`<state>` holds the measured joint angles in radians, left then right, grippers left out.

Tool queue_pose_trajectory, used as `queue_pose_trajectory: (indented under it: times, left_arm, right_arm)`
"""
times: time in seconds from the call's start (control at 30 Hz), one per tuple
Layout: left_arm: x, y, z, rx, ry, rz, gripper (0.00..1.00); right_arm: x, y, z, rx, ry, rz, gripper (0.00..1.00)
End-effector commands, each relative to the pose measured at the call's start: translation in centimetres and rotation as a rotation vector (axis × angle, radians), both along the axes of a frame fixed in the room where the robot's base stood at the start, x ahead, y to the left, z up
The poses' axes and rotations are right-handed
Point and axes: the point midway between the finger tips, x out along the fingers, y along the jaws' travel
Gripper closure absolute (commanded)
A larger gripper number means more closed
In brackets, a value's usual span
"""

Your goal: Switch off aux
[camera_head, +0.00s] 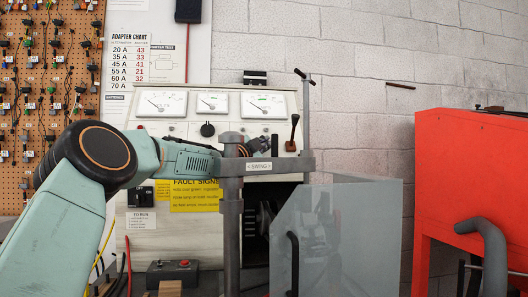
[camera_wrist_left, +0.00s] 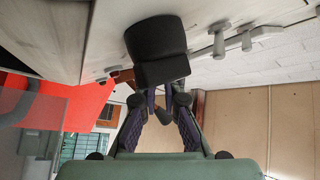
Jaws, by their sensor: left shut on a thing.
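My left gripper (camera_wrist_left: 163,97) points at the front of the white test bench (camera_head: 155,235). Its fingers are closed on a dark block (camera_wrist_left: 156,45) in the left wrist view. I cannot tell which control this block is. A black knob (camera_head: 207,129) sits on the panel just above my wrist. No label reading aux is legible, and the aux switch cannot be made out.
Three gauges (camera_head: 212,102) top the bench. A clear guard (camera_head: 345,240) stands at its lower right. A red cabinet (camera_head: 470,170) is further right, with a grey bent pipe (camera_head: 487,245) before it. A control box (camera_head: 172,274) sits low in front. A pegboard (camera_head: 50,80) hangs at left.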

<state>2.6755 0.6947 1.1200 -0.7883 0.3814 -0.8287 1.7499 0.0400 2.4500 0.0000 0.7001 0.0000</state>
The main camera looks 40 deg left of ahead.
Motion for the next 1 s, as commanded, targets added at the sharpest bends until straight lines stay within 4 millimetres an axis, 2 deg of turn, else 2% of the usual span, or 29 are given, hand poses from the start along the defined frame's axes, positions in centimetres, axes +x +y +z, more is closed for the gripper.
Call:
queue_pose_trajectory:
  times: [0.03,0.3,0.9,0.93,1.0]
  left_arm:
    - [0.0,-0.1,0.0,0.021,-0.020,-0.001,1.00]
    - [0.0,-0.1,-0.2,0.090,-0.075,-0.001,1.00]
    - [0.0,-0.1,-0.3,0.116,-0.093,-0.002,1.00]
    - [0.0,-0.1,-0.3,0.116,-0.093,-0.002,0.90]
    - [0.1,-0.1,-0.3,0.114,-0.092,-0.002,0.84]
  right_arm:
    - [0.0,0.0,-0.6,0.000,0.000,0.000,0.60]
    - [0.0,0.0,-1.7,0.000,0.000,0.000,0.60]
    - [0.0,0.0,-1.9,0.000,0.000,0.000,0.60]
    - [0.0,0.0,-1.9,0.000,0.000,0.000,0.60]
    - [0.0,0.0,-1.9,0.000,0.000,0.000,0.60]
